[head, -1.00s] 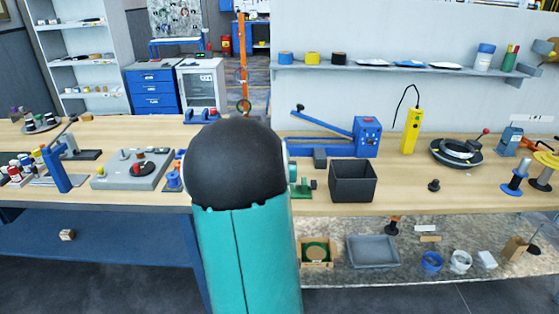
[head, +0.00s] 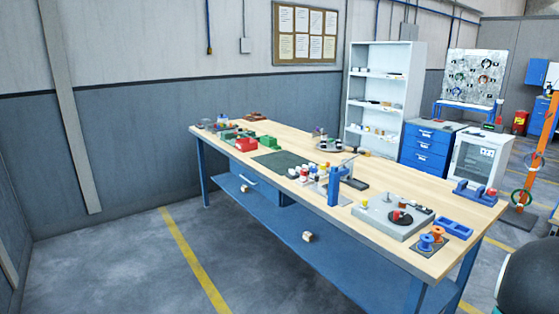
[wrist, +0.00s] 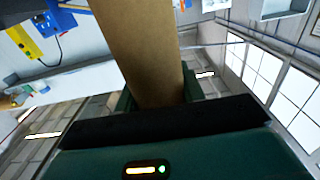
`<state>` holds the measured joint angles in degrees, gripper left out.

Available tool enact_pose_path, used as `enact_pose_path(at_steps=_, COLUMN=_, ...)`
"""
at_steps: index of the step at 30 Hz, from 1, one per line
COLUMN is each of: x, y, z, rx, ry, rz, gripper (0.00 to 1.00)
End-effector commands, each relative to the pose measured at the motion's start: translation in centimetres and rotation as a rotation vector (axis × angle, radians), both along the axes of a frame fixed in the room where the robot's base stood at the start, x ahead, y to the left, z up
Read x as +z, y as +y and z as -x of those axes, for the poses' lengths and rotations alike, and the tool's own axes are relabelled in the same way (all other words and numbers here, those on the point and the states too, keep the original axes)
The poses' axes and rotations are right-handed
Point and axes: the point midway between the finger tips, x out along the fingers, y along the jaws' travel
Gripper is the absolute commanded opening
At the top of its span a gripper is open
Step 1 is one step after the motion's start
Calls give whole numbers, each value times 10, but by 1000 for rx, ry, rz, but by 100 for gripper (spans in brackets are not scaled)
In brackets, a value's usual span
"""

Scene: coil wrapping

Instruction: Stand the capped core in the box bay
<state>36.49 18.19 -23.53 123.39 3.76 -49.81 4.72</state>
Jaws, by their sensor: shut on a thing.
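In the wrist view a brown, cardboard-coloured core (wrist: 140,45) runs up from my gripper (wrist: 158,97) to the top edge of the picture. My gripper is shut on it, with dark green finger parts on both sides. The far end of the core is out of the picture, and I see no cap on the part that shows. In the head view my gripper and the core are out of view. I cannot make out the box bay in either view.
A long wooden-topped workbench (head: 385,181) with a blue frame carries a grey turntable fixture (head: 393,216), two spools on a dark plate (head: 431,240) and a red box (head: 246,144). A white shelf (head: 383,95) and blue drawers (head: 430,148) stand behind. The floor (head: 120,260) in front is clear.

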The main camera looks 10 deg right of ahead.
Motion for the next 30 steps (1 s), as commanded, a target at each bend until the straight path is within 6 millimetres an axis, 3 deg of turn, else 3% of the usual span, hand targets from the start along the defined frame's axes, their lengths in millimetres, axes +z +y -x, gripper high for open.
enact_pose_path(at_steps=8, x=-30, y=43, z=-64, rx=128, ry=1, rz=-3, gripper=13)
enact_pose_path(at_steps=14, x=-63, y=101, z=-127, rx=272, ry=1, rz=-3, gripper=13)
enact_pose_path(at_steps=21, x=-111, y=197, z=-200, rx=477, ry=3, rz=-4, gripper=13)
enact_pose_path(at_steps=30, x=-171, y=336, z=-255, rx=731, ry=3, rz=-6, gripper=13)
